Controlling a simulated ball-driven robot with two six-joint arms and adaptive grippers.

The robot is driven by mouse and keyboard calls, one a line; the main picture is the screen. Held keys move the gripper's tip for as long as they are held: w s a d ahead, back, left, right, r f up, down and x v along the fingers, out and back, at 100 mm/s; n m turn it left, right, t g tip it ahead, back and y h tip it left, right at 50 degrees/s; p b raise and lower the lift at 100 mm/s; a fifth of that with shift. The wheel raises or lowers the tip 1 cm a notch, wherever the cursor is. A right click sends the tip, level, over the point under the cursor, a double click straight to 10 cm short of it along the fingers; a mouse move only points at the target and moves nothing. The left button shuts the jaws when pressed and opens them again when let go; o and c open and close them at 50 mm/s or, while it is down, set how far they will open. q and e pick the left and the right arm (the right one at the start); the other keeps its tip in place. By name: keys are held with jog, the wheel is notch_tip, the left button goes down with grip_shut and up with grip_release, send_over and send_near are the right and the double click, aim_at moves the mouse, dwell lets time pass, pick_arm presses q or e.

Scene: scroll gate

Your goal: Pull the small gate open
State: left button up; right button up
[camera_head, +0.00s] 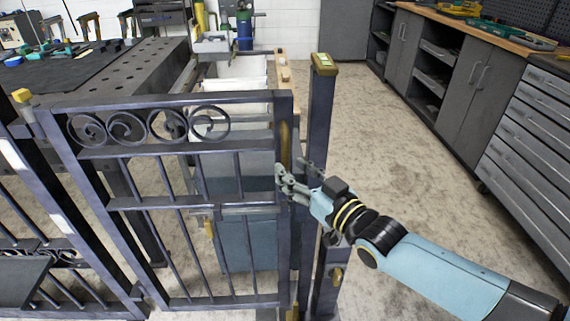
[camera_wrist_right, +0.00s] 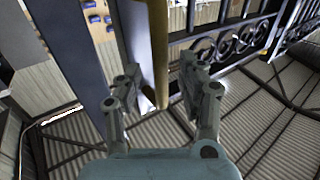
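The small gate (camera_head: 135,203) is a dark metal frame with scrolls along its top and upright bars below. It stands at the left and middle of the head view, its right stile beside a dark post (camera_head: 320,110). A vertical brass handle (camera_head: 285,145) is on that stile; the wrist view shows it as a brass bar (camera_wrist_right: 159,45). My right gripper (camera_head: 294,168) is at the stile, beside the handle. In the wrist view its fingers (camera_wrist_right: 158,78) are apart, on either side of the bar, with gaps showing. My left gripper is out of view.
A dark perforated workbench (camera_head: 130,65) stands behind the gate at the left. Grey cabinets (camera_head: 470,80) line the right wall. The concrete floor (camera_head: 400,140) between the post and cabinets is clear. More railing (camera_head: 40,180) is at the left.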

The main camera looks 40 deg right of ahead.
aim_at(287, 167)
jog(key=shift+w+a, duration=0.1)
jog(key=shift+w, duration=1.45)
jog(key=shift+c, duration=0.5)
grip_shut()
jog(key=shift+a, duration=0.1)
